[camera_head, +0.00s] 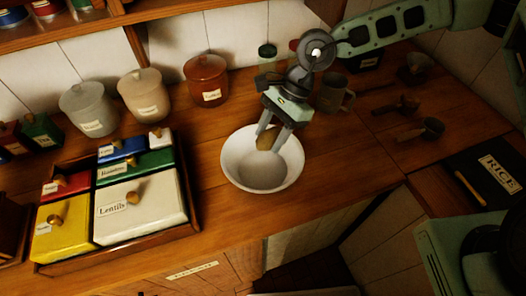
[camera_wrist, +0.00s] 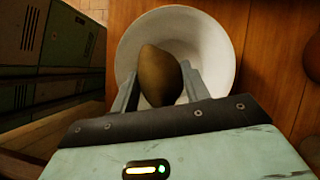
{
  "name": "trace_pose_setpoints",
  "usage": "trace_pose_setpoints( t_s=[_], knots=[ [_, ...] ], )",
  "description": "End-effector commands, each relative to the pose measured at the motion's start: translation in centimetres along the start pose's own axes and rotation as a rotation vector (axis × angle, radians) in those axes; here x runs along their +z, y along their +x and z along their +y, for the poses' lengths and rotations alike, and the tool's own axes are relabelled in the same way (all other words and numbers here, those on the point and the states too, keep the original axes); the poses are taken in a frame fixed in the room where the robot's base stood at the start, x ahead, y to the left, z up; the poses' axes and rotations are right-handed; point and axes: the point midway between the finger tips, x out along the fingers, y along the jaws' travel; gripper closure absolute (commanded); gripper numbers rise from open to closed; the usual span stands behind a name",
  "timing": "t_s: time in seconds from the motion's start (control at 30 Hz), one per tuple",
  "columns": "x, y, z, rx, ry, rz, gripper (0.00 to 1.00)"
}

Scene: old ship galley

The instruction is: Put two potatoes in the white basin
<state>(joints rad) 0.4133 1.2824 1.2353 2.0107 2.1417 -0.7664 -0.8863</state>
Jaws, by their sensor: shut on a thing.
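The white basin (camera_head: 234,171) stands on the wooden counter in the middle of the head view, and its rim also shows in the wrist view (camera_wrist: 222,50). My gripper (camera_head: 270,142) points down over the basin's back part. It is shut on a brown potato (camera_wrist: 161,75), which sits between the two fingers in the wrist view. In the head view the potato (camera_head: 271,140) is partly hidden by the fingers. It is over the inside of the basin; I cannot tell whether it touches the basin. I see no other potato in the basin's visible part.
A wooden tray with labelled coloured boxes, including a white Lentils box (camera_head: 140,208), is left of the basin. Lidded jars, among them a red-brown one (camera_head: 206,80), line the back. A mug (camera_head: 334,93) stands behind my gripper. Scoops (camera_head: 422,130) lie right. The counter's front edge is close.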

Motion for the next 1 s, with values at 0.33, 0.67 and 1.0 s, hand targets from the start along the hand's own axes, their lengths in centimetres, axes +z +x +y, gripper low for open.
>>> trace_pose_setpoints(
  t_s=[0.33, 0.67, 1.0],
  knots=[
    [-1.4, 2.5, 0.0, -0.001, -0.001, 0.001, 0.79],
    [-2.8, 4.9, 0.0, 0.0, 0.0, 0.001, 0.79],
    [-2.9, 5.0, 0.0, 0.0, -0.001, 0.001, 0.79]
  ],
)
